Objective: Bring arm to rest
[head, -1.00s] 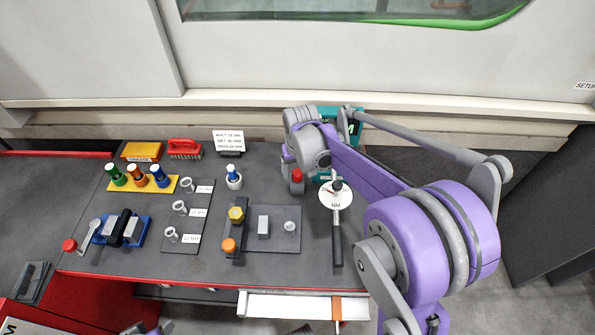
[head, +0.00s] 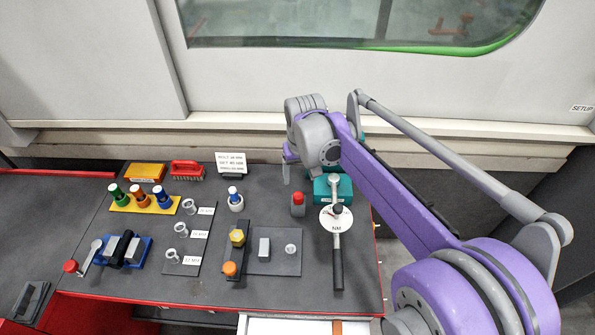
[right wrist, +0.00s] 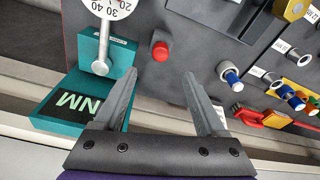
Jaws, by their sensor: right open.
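My right arm reaches in from the right in the head view, with purple links. My right gripper (head: 287,165) is over the back edge of the dark table (head: 130,260), partly hidden behind its own wrist. In the right wrist view the right gripper (right wrist: 160,82) is open, its two grey fingers apart with nothing between them. A red-capped grey piece (head: 297,204) stands on the table in front of the gripper; its red cap (right wrist: 160,51) shows beyond the fingertips. My left gripper is not in view.
A teal holder (head: 345,188) and a torque wrench with a round dial (head: 337,255) lie close to the right gripper. A wall rises behind the table.

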